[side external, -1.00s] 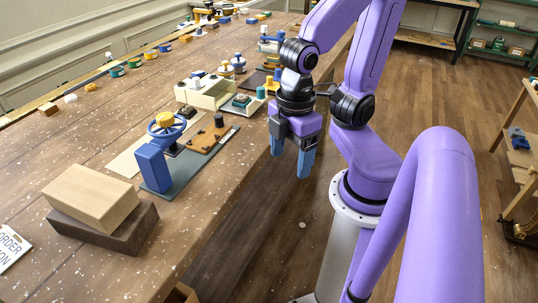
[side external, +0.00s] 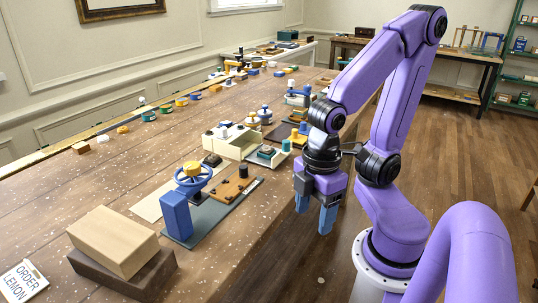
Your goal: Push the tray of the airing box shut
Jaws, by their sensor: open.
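The airing box appears to be the cream box (side external: 231,143) in the middle of the work table. What looks like its tray (side external: 264,157) stands out at the box's right front side, towards the table edge, with a small dark block on it. My gripper (side external: 313,222) hangs with its two blue fingers pointing down and apart, open and empty. It is off the table's right edge, in front of and to the right of the tray, touching nothing. The tray's inner end is too small to make out.
A blue stand with a handwheel (side external: 194,178) and a brown board (side external: 235,186) lie nearer the camera. Jars (side external: 265,114) and small devices stand behind the box. Open floor lies right of the table.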

